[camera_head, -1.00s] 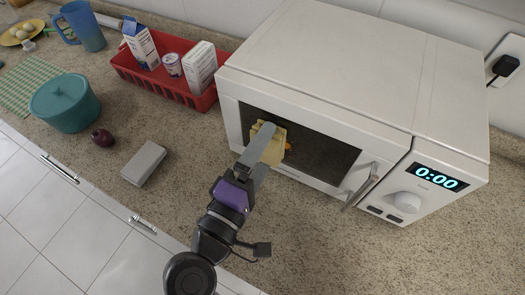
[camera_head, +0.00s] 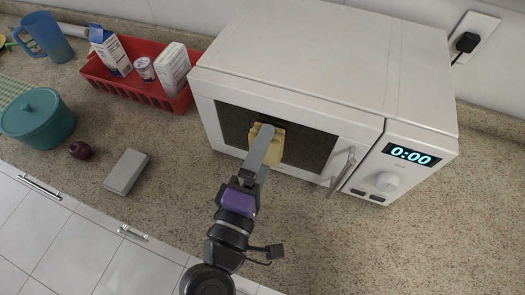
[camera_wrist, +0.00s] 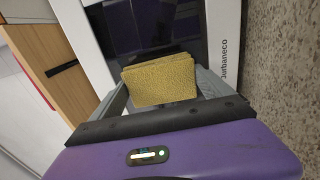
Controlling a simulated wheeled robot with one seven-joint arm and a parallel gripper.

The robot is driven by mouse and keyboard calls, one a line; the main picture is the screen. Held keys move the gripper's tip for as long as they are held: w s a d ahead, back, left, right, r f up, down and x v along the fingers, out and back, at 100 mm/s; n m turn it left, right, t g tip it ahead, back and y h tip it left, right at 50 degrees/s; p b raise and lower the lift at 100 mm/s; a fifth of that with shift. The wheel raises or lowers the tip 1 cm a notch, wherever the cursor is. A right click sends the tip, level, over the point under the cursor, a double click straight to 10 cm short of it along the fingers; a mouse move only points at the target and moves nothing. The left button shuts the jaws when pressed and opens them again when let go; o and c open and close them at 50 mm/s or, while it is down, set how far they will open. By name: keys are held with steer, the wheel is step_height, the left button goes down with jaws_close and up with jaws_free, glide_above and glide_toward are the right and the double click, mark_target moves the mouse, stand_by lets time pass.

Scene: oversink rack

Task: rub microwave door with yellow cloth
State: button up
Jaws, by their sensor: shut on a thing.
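The white microwave (camera_head: 310,55) stands on the counter with its door (camera_head: 310,148) shut; the door has a dark window and a metal handle. My gripper (camera_head: 264,140) is shut on the yellow cloth (camera_head: 277,150), in front of the left-middle part of the window. The cloth appears to be against the glass, though exact contact cannot be told. In the wrist view, the folded cloth (camera_wrist: 160,80) sits between my two grey fingers, with the dark glass (camera_wrist: 150,25) behind it. The part of the door behind the cloth is hidden.
A red basket (camera_head: 125,88) with cartons and a can stands left of the microwave. A teal pot (camera_head: 37,120), a dark round fruit (camera_head: 80,150) and a grey block (camera_head: 126,171) lie farther left. The counter (camera_head: 420,240) in front of the microwave is clear.

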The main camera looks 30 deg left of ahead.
steer(key=shift+s+a+b, duration=0.2)
steer(key=shift+a+b, duration=0.15)
steer(key=shift+a, duration=1.3)
steer(key=shift+c, duration=0.7)
steer(key=shift+a, duration=0.25)
steer(key=shift+c, duration=0.6)
steer(key=shift+s, duration=0.15)
steer(key=shift+v, duration=2.95)
steer(key=shift+v, duration=1.5)
